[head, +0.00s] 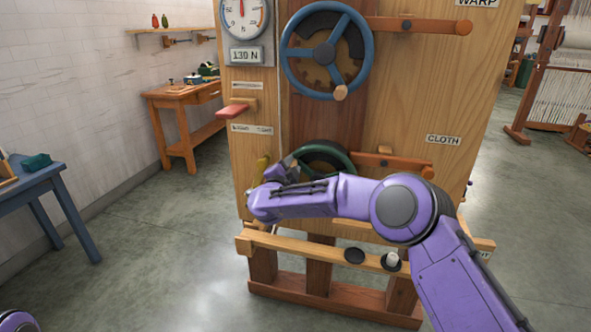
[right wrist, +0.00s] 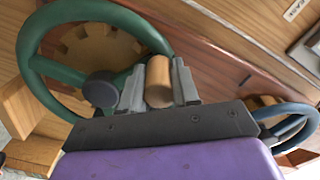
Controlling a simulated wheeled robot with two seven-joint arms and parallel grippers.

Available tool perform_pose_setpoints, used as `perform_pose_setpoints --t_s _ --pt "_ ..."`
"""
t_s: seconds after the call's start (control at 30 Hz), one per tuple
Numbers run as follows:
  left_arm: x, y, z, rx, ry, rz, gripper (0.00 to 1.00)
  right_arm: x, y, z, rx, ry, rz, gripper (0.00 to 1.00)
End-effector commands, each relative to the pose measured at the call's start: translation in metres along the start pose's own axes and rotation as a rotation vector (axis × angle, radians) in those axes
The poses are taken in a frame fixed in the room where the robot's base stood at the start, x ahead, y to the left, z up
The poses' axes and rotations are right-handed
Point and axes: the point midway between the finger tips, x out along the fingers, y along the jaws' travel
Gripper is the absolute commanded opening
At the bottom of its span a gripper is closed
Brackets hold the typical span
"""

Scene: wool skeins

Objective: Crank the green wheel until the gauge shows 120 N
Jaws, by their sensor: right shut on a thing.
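The green wheel (head: 347,158) is low on the wooden panel, partly hidden behind my right arm. In the right wrist view the green wheel (right wrist: 32,55) shows its rim, dark hub and a wooden toothed gear behind. My right gripper (right wrist: 158,88) is shut on the wheel's wooden crank handle (right wrist: 158,70), one finger on each side. In the head view that grip is mostly hidden by the purple wrist. The gauge (head: 243,17) is at the top left of the panel, its dial cut off above. Its readout (head: 246,55) shows 130 N. My left gripper is out of view.
A blue wheel (head: 287,62) with a wooden handle sits above the green one. A red-tipped lever (head: 232,111) juts out at the panel's left. A wooden rail (head: 300,247) crosses below. Tables stand at the left, with clear floor between.

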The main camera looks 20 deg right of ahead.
Motion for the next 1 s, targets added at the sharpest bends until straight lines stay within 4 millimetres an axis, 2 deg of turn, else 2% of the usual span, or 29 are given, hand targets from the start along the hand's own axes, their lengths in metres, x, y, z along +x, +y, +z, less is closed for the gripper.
perform_pose_setpoints --t_s 0.23,0.27,0.3,0.33,0.67,0.77,1.0 --pt "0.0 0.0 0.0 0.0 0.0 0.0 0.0 0.001 -0.001 -0.002 0.004 0.005 0.001 0.0" --pt "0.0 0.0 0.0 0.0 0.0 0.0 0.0 0.001 -0.001 -0.002 0.004 0.005 0.001 0.4" --pt "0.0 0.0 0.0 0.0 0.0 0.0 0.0 0.001 -0.001 -0.002 0.003 0.005 0.001 0.53" --pt "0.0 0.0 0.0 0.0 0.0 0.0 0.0 0.001 -0.001 -0.002 0.003 0.004 0.001 0.56" --pt "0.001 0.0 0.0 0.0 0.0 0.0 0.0 -0.005 0.0 0.0 0.0 0.001 0.0 0.56" --pt "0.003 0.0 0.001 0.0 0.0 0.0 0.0 -0.022 -0.001 0.0 -0.002 -0.001 -0.002 0.56" --pt "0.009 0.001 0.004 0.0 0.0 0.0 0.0 -0.079 0.0 -0.001 0.0 0.002 -0.003 0.56"
